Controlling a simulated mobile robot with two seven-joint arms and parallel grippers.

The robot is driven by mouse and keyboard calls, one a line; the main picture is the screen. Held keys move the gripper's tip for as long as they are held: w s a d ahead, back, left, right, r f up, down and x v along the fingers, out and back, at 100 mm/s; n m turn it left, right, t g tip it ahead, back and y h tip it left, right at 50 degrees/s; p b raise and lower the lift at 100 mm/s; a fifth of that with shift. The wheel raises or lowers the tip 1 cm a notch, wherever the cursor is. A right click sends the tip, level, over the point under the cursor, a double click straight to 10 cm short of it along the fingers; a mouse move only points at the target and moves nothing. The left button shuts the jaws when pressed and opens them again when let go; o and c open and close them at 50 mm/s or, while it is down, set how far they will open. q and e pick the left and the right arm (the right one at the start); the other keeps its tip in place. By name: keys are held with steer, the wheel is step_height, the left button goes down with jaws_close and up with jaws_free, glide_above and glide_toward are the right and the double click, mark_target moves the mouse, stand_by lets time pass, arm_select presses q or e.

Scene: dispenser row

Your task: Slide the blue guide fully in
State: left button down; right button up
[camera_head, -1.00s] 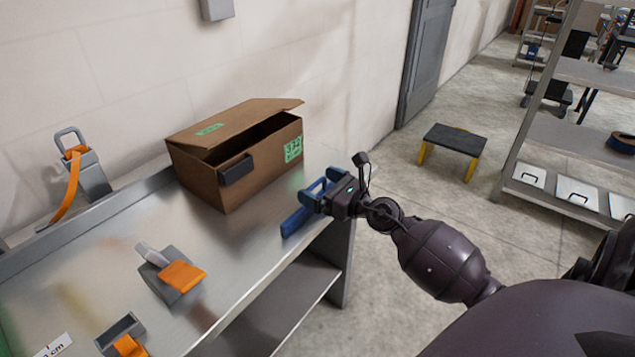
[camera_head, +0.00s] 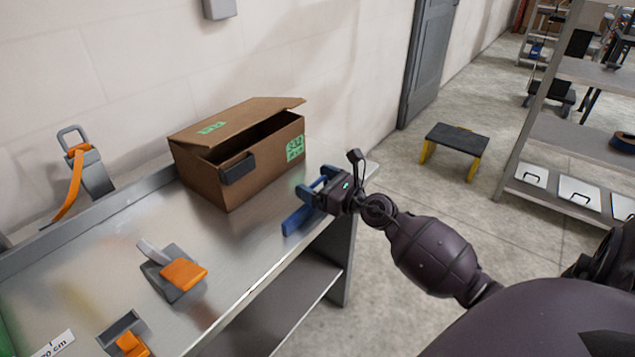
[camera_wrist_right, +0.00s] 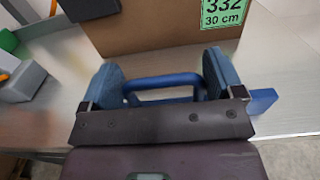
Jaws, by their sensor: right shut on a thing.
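The blue guide (camera_head: 299,220) lies at the right end of the metal bench, in front of the cardboard box and apart from it. In the right wrist view its blue handle bar (camera_wrist_right: 165,83) spans the space between my fingers, and a blue end (camera_wrist_right: 262,101) shows to the right. My right gripper (camera_head: 314,188) is shut on the guide's handle, with one blue-padded finger at each end of the bar; it also shows in the right wrist view (camera_wrist_right: 163,72). The gripper hides part of the guide. My left gripper is not in view.
The cardboard box (camera_head: 221,183) with green labels stands behind the guide. Grey holders with orange parts (camera_head: 184,274) stand on the bench (camera_head: 225,265) to the left. Bare metal lies between them and the guide. A step stool (camera_head: 457,138) stands on the floor.

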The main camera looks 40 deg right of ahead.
mark_target(268, 159)
steer(key=x, duration=1.1)
steer(key=shift+w+a, duration=0.15)
steer(key=shift+w, duration=0.5)
steer(key=shift+w+a, duration=0.1)
steer(key=shift+w, duration=0.1)
steer(key=o, duration=1.1)
steer(key=shift+c, duration=0.2)
steer(key=shift+s, duration=0.3)
arm_select(q)
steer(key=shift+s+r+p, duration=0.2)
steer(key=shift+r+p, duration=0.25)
steer(key=shift+p, duration=0.2)
arm_select(e)
steer(key=v, duration=1)
steer(key=shift+s, duration=0.15)
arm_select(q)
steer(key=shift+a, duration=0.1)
